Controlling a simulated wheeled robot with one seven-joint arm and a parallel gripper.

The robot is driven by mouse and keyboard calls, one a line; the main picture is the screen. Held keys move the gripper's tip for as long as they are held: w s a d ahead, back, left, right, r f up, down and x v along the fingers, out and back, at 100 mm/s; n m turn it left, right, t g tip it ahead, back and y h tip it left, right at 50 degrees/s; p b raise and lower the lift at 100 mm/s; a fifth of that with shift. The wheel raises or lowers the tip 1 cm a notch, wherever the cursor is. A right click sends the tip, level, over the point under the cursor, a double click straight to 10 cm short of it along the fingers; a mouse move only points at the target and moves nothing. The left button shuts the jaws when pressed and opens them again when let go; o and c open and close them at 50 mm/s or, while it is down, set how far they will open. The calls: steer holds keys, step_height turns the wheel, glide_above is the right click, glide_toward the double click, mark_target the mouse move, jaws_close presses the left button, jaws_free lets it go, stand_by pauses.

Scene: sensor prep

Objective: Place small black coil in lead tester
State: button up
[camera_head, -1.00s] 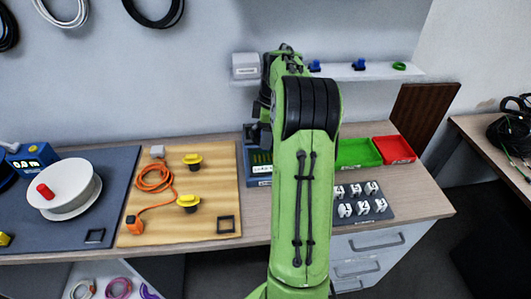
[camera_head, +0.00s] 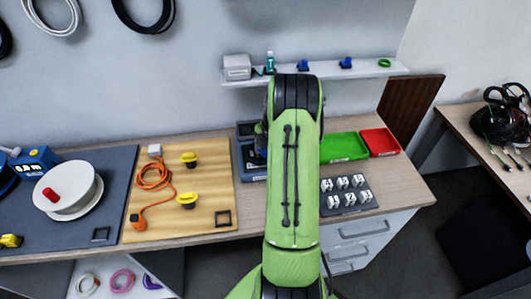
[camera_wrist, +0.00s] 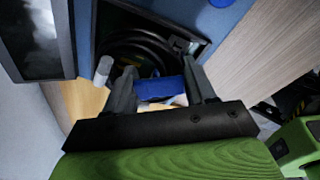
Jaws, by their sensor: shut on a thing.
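The small black coil (camera_wrist: 138,42) lies in the dark recess of the lead tester (camera_wrist: 224,30) in the wrist view. A blue piece (camera_wrist: 160,88), apparently the coil's band, sits between the fingers. My gripper (camera_wrist: 160,72) is shut on it, right at the recess, with the coil's loops beyond the fingertips. A light grey plug end (camera_wrist: 103,70) shows beside the left finger. Whether the coil rests on the recess floor I cannot tell. In the head view the lead tester (camera_head: 252,178) is partly behind my arm, and my gripper is hidden there.
Left of the tester is a wooden board (camera_head: 206,221) with an orange cable (camera_head: 153,179) and yellow knobs. To the right are a green tray (camera_head: 343,148), a red tray (camera_head: 380,142) and a dark plate (camera_head: 361,204) with white clips. A shelf (camera_head: 345,74) runs behind.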

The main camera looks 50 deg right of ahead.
steer(key=shift+f, duration=0.1)
steer(key=o, duration=0.9)
step_height(320, 180, up, 12)
steer(key=s+d+p, duration=0.1)
steer(key=s, duration=0.1)
steer(key=w+a+r+m+t+h, duration=0.1)
steer(key=a+r+m, duration=0.2)
steer(key=a+r, duration=0.45)
steer(key=a+r+m, duration=0.3)
steer(key=a+r, duration=0.2)
steer(key=a, duration=0.6)
steer(key=s+a+m+t, duration=0.1)
steer(key=s+a+m, duration=0.2)
steer(key=s+a, duration=0.2)
steer(key=s+a+m+t, duration=0.1)
steer(key=s+a+m, duration=0.3)
steer(key=s+a, duration=0.1)
steer(key=s+a+m+t, duration=0.1)
steer(key=s+a+m, duration=0.2)
steer(key=s+a, duration=0.2)
steer(key=shift+s+a+r+m, duration=0.15)
steer(key=shift+s+m, duration=0.15)
steer(key=shift+s, duration=0.15)
